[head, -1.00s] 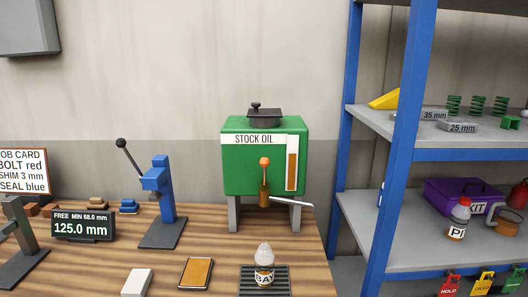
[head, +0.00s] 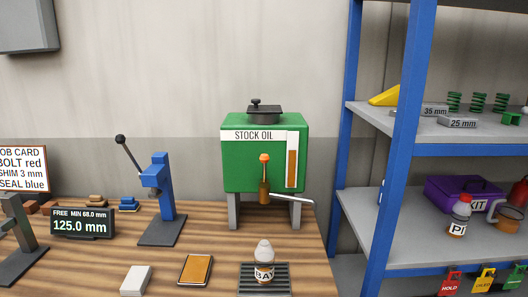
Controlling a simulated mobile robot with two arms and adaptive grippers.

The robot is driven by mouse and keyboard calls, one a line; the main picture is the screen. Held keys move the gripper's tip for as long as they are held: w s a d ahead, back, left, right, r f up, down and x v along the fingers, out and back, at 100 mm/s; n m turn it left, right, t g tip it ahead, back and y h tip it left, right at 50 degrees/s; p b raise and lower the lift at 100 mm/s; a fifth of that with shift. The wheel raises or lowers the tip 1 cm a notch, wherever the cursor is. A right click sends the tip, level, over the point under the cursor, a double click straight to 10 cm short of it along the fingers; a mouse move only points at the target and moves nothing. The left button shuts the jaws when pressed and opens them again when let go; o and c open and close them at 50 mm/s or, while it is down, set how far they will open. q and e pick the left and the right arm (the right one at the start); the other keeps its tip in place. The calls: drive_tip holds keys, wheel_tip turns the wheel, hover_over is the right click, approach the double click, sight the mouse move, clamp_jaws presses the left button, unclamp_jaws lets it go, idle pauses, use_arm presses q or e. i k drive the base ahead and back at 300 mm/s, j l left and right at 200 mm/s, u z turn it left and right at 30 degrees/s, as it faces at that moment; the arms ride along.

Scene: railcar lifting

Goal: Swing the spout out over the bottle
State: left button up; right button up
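The green stock oil tank (head: 250,166) stands on grey legs at the back right of the wooden bench. Its brass tap (head: 264,196) has an orange knob (head: 264,157) on top. The thin grey spout (head: 292,199) runs from the tap out to the right. The bottle (head: 264,262), marked BAY, stands upright on a dark slatted grate (head: 245,280) in front of and below the tap. The spout's end is to the right of the bottle, not above it. Neither of my grippers is in view.
A blue lever press (head: 161,195) and a 125.0 mm display (head: 82,223) stand to the left. A white block (head: 136,280) and an orange-topped pad (head: 195,269) lie left of the grate. A blue-framed shelf (head: 400,150) rises on the right.

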sight(265, 194)
drive_tip(key=i+l+u, duration=0.1)
drive_tip(key=l, duration=0.3)
drive_tip(key=i+l+u, duration=0.15)
drive_tip(key=l, duration=0.25)
drive_tip(key=l+u, duration=0.1)
drive_tip(key=l, duration=0.25)
